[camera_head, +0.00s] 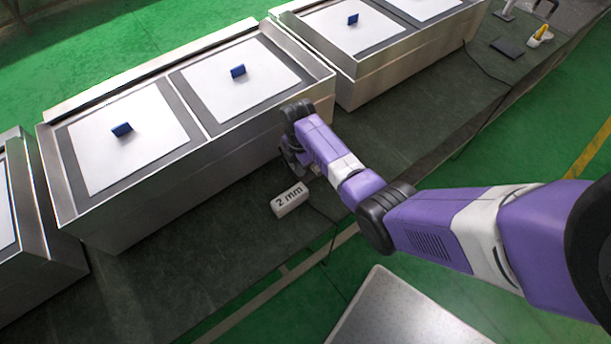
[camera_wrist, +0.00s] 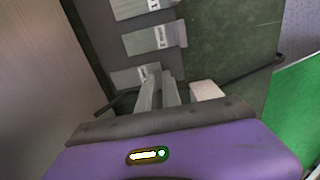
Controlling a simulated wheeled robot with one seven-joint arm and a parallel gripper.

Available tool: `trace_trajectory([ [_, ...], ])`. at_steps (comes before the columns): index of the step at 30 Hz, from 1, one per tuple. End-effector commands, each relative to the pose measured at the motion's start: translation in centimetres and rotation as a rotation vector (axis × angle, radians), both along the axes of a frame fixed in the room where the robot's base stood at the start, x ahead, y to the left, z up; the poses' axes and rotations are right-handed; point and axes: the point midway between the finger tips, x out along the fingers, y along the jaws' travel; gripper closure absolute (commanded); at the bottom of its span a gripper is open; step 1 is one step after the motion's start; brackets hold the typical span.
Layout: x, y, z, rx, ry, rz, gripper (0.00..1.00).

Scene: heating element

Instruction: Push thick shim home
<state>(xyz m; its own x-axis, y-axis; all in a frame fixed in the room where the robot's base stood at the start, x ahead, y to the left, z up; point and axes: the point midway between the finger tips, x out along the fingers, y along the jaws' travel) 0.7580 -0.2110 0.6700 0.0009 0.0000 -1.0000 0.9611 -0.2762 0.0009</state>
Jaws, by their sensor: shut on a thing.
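Three pale metal strips with small white labels, which look like shims, show in the wrist view, one above another. They are the far strip (camera_wrist: 130,9), the middle strip (camera_wrist: 140,43) and the near strip (camera_wrist: 124,77). The label print is too small to read, so I cannot tell which is the thick shim. My gripper (camera_wrist: 160,72) is at the right end of the near strip, its fingers close together and shut on it. In the head view my gripper (camera_head: 292,160) is low beside the front of the middle metal unit (camera_head: 185,185); its fingertips and the strips are hidden there.
A pale block marked "2 mm" (camera_head: 290,199) lies on the dark bench (camera_head: 200,260) close by my gripper; a pale block (camera_wrist: 207,90) shows right of the fingers. White panels with blue handles (camera_head: 238,71) top the units. A dark cable (camera_head: 490,75) crosses the bench further right.

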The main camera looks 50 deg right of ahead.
Motion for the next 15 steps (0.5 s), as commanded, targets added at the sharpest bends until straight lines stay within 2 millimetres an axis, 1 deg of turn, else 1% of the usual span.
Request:
trace_trajectory([
  [2,0.34,-0.16,-0.08,-0.002,0.002,0.0,1.0],
  [10,0.31,-0.15,0.02,-0.001,0.001,-0.001,1.0],
  [11,0.31,-0.15,0.02,-0.001,0.001,-0.001,0.86],
  [12,0.31,-0.15,0.02,-0.001,0.001,-0.001,0.78],
  [13,0.31,-0.15,0.02,-0.001,0.001,-0.001,0.72],
  [14,0.3,-0.14,0.02,-0.001,0.001,-0.001,0.69],
  [15,0.3,-0.14,0.02,-0.001,0.001,-0.001,0.69],
])
